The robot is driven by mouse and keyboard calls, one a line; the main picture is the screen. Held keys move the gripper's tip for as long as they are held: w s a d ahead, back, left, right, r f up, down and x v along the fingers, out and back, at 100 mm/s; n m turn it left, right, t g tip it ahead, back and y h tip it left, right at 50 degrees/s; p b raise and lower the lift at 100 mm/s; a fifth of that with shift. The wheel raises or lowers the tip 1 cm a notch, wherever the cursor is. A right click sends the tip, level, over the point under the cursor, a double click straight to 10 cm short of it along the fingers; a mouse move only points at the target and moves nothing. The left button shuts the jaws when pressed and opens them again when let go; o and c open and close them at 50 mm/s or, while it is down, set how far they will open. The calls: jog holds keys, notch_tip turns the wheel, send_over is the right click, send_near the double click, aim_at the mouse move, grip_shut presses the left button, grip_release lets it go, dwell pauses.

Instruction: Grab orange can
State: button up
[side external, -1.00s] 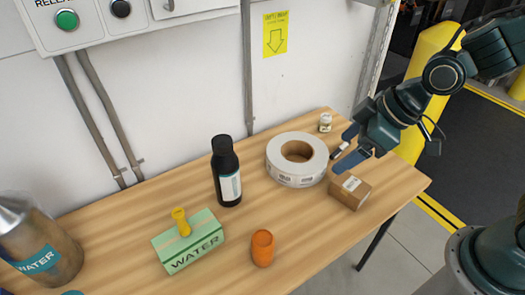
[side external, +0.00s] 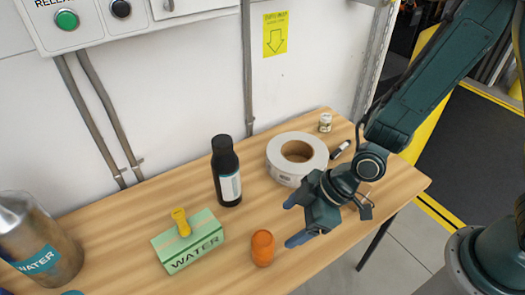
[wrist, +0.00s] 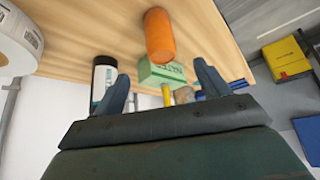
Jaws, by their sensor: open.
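The orange can (side external: 263,248) stands upright near the front edge of the wooden table in the side external view. It also shows in the wrist view (wrist: 159,36), above and between the fingers in the picture. My gripper (side external: 290,221) is just right of the can, with its blue fingers spread and pointing left toward it. In the wrist view my gripper (wrist: 165,85) is open with nothing between the fingertips. The can and the fingers look apart.
A green water box (side external: 188,243) with a yellow stamp-like piece (side external: 181,222) on top lies left of the can. A black bottle (side external: 226,172) and a white tape roll (side external: 297,158) stand behind. A small jar (side external: 325,122) and a dark marker (side external: 340,149) lie farther back. A metal water container (side external: 38,245) is far left.

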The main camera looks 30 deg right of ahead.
aim_at(270, 238)
jog(key=shift+x, duration=4.3)
jog(key=shift+a, duration=0.1)
jog(key=shift+x, duration=2.55)
jog(key=shift+s, duration=0.1)
jog(key=c, duration=1.2)
jog(key=shift+r, duration=0.25)
notch_tip(270, 238, up, 20)
jog(key=shift+f, duration=0.2)
